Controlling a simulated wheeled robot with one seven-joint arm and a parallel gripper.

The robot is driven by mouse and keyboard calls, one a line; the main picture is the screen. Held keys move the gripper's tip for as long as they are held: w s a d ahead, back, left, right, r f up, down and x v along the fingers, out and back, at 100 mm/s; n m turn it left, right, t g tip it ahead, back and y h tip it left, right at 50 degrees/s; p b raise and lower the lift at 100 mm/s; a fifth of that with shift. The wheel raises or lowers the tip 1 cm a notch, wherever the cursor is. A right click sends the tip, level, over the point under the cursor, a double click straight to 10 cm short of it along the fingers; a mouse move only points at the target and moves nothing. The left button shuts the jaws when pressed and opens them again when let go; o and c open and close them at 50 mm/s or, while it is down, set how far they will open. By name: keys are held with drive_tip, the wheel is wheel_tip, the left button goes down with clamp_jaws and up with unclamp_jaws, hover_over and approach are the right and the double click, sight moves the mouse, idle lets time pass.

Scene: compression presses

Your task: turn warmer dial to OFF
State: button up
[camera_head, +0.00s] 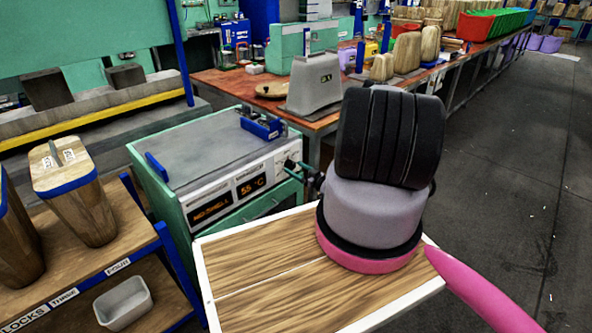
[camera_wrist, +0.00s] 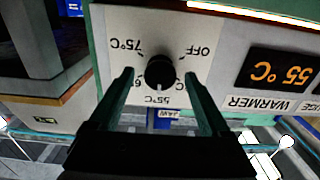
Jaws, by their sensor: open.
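The warmer is a green-framed box with a grey top (camera_head: 225,145) and a white front panel. Its black dial (camera_wrist: 160,70) sits on a white plate marked OFF, 55°C, 75°C and a partly hidden label starting with 6. The plate appears upside down in the wrist view. The dial's pale mark appears to point at 55°C, and OFF is at the upper right. My gripper (camera_wrist: 157,76) is open, its two green fingers on either side of the dial. I cannot tell whether they touch it. In the head view my gripper (camera_head: 292,170) is at the panel's right end.
An orange display (camera_wrist: 279,72) reads 55 °C, beside a WARMER label. A wooden shelf (camera_head: 110,265) with wooden blocks and a small grey bin stands at left. A wooden workbench (camera_head: 215,80) holds machines behind. Grey floor (camera_head: 530,180) is open at right.

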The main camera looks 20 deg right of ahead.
drive_tip(key=shift+w, duration=0.2)
drive_tip(key=shift+a, duration=0.1)
clamp_jaws()
